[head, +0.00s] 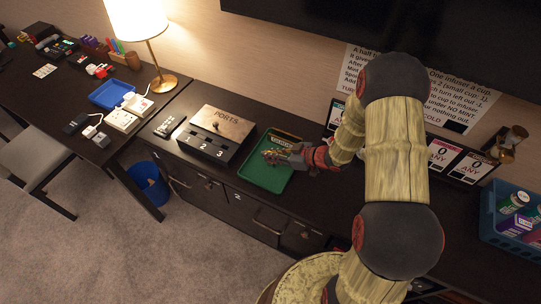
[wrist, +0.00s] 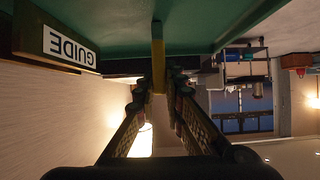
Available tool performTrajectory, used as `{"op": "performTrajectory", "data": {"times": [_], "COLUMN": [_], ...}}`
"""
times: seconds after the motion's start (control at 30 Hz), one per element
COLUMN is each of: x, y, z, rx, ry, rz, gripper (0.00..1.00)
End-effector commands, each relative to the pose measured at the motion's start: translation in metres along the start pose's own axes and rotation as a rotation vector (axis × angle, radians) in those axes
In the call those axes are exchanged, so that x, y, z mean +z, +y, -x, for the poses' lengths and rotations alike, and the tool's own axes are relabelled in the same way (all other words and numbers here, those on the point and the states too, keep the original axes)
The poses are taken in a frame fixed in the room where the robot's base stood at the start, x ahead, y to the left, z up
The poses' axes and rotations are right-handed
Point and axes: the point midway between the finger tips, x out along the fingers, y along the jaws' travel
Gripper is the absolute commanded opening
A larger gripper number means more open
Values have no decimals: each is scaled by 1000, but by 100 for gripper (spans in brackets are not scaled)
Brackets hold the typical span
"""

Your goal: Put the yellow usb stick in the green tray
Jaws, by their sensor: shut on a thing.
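The green tray (head: 257,178) sits on the dark cabinet top, right of the PORTS box. My gripper (head: 272,155) is low over the tray, reaching in from the right. In the wrist view, my gripper (wrist: 159,82) is shut on the yellow usb stick (wrist: 157,50), which stands out beyond the fingertips toward the green tray surface (wrist: 190,28). I cannot tell whether the stick touches the tray. The stick is too small to make out in the head view.
A GUIDE block (wrist: 70,46) is at the tray's back edge. The PORTS box (head: 215,134) with numbered slots stands left of the tray. Display cards (head: 442,154) and a blue basket (head: 511,225) are to the right. A lamp and a blue tray (head: 111,94) are on the left desk.

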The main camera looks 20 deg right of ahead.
Motion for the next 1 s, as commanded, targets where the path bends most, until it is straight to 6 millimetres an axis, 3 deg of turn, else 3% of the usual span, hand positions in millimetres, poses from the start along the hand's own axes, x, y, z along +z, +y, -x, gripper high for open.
{"op": "performTrajectory", "data": {"times": [0.2,0.23,0.53,0.87,1.0], "x": [2,2,2,0,-2], "y": [0,0,0,0,0], "z": [-1,-1,-1,0,13], "rx": [0,0,0,0,1], "ry": [0,0,0,0,0], "rz": [-1,-1,0,0,-1], "gripper": [0,11,28,29,29]}}
